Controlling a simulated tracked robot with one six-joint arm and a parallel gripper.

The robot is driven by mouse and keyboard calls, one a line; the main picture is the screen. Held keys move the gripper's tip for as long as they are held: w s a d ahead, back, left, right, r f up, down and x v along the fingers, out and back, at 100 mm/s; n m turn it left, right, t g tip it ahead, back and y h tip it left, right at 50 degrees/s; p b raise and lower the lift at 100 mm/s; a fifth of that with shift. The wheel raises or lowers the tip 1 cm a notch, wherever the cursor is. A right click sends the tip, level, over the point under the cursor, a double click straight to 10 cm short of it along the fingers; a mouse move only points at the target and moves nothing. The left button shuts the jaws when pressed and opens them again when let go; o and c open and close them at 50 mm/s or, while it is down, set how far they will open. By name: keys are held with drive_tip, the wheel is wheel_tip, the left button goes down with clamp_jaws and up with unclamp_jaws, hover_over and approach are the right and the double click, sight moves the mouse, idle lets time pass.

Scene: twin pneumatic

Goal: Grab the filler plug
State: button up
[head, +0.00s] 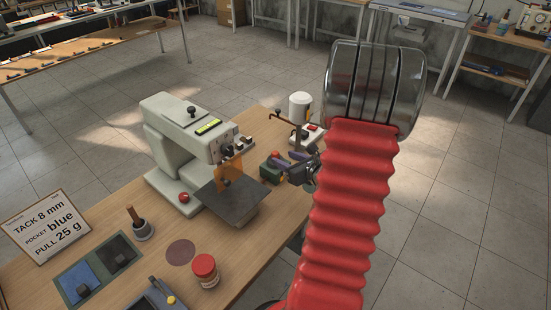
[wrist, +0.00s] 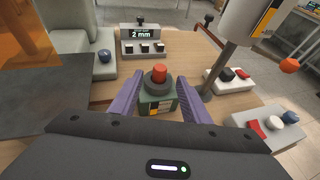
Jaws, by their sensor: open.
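A red-orange knob, which looks like the filler plug, (wrist: 159,73) stands upright in a dark collar on a small green block (wrist: 157,104). In the head view the red knob (head: 276,155) shows at the table's far right part, on the green block (head: 269,172). My gripper (wrist: 160,84) is open, with its purple fingers on the left and right of the block and knob. The knob lies between the fingertips in the picture; I cannot tell how near they are in depth. In the head view my gripper (head: 291,164) is small, beside the block.
A beige machine (head: 190,132) with a dark plate stands left of the block. A box reading "2 mm" (wrist: 143,44) is behind it. A grey post (wrist: 234,70) and a white switch box (wrist: 228,78) stand to the right. A red-lidded jar (head: 205,268) is near the front.

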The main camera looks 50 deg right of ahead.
sight(277, 154)
drive_tip(key=shift+x, duration=1.05)
drive_tip(key=shift+w, duration=0.1)
drive_tip(key=shift+x, duration=2.55)
drive_tip(key=shift+r, duration=0.15)
drive_tip(key=shift+c, duration=0.5)
clamp_jaws()
drive_tip(key=shift+r, duration=5)
